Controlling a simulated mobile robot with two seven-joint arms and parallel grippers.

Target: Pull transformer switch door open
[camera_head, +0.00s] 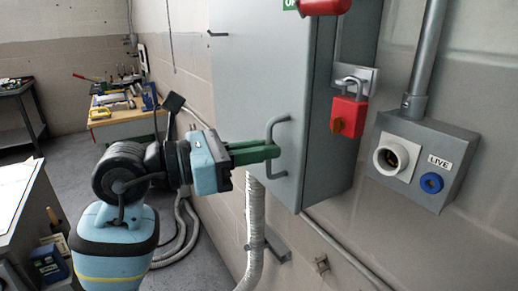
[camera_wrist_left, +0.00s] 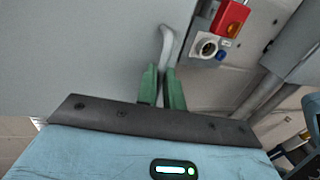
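The grey transformer switch door (camera_head: 255,75) is the front of the wall box, and it also shows in the left wrist view (camera_wrist_left: 90,50). A grey bar handle (camera_head: 290,125) stands on the door near its right edge. My left gripper (camera_head: 274,150) is at the handle, with its green fingers on either side of the bar. In the left wrist view the handle (camera_wrist_left: 167,48) runs down between the two fingertips (camera_wrist_left: 161,85), which look closed on it. The door looks shut or nearly so. My right gripper is in neither view.
A red padlock (camera_head: 347,115) hangs on the box's right side, below a red lever (camera_head: 325,6). A grey socket box marked LIVE (camera_head: 425,160) is on the wall to the right. A workbench with tools (camera_head: 125,108) stands at the back left. A conduit (camera_head: 255,230) runs below the box.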

